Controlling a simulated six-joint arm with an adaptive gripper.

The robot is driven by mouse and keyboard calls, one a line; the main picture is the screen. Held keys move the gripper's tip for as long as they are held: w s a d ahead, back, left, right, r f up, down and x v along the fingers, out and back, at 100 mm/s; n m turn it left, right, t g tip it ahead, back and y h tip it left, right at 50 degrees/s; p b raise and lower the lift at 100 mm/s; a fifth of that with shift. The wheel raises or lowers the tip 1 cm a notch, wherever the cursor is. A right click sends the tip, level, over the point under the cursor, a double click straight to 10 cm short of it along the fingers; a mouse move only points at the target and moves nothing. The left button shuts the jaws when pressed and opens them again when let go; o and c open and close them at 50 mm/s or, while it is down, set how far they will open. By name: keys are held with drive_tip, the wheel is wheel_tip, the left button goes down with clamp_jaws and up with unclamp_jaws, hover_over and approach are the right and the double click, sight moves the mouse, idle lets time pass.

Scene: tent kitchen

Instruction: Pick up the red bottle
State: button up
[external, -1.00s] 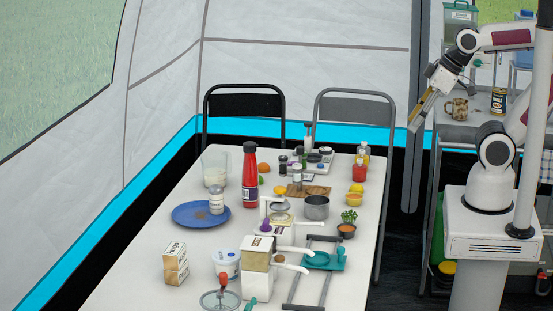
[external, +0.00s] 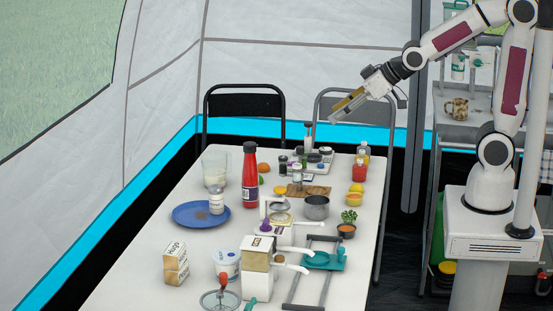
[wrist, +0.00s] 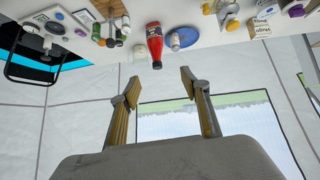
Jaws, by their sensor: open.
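The red bottle (external: 250,178) with a black cap stands upright on the white table, just right of the blue plate. In the wrist view the red bottle (wrist: 154,42) appears upside down near the top centre, beyond my fingertips. My gripper (external: 333,119) is in the air above the back right of the table, well apart from the bottle. In the wrist view my gripper (wrist: 158,85) has its two fingers spread with nothing between them.
A blue plate (external: 185,214) with a jar and a clear container (external: 215,166) stand left of the bottle. A wooden board (external: 316,191), a metal pot (external: 316,207) and a box-shaped white-and-tan grinder (external: 257,270) are around it. Two chairs (external: 245,106) are behind the table.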

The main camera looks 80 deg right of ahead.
drive_tip(key=w+d+f+t, duration=0.2)
drive_tip(key=w+f+t, duration=0.15)
drive_tip(key=w, duration=0.85)
drive_tip(key=t, duration=0.3)
approach(250, 151)
drive_tip(key=w+d+r, duration=0.2)
drive_tip(key=w, duration=0.1)
drive_tip(key=shift+d+f+t+y, duration=0.2)
drive_tip(key=shift+f+t, duration=0.05)
drive_tip(key=shift+f, duration=0.35)
drive_tip(key=shift+d+f+t+y, duration=0.2)
drive_tip(key=shift+d+f, duration=0.05)
drive_tip(key=shift+f, duration=0.4)
drive_tip(key=shift+s+d+f+t, duration=0.1)
drive_tip(key=shift+f+t, duration=0.1)
drive_tip(key=shift+f, duration=0.2)
drive_tip(key=shift+s+d+f+t, duration=0.1)
drive_tip(key=shift+f+t, duration=0.1)
drive_tip(key=shift+f, duration=0.2)
drive_tip(key=shift+w+a, duration=0.1)
drive_tip(key=shift+w, duration=1.2)
drive_tip(key=shift+w, duration=0.1)
drive_tip(key=shift+w+a+f, duration=0.1)
drive_tip(key=shift+w+a, duration=0.1)
drive_tip(key=shift+w, duration=0.45)
drive_tip(key=shift+w+a, duration=0.15)
drive_tip(key=shift+w, duration=1.7)
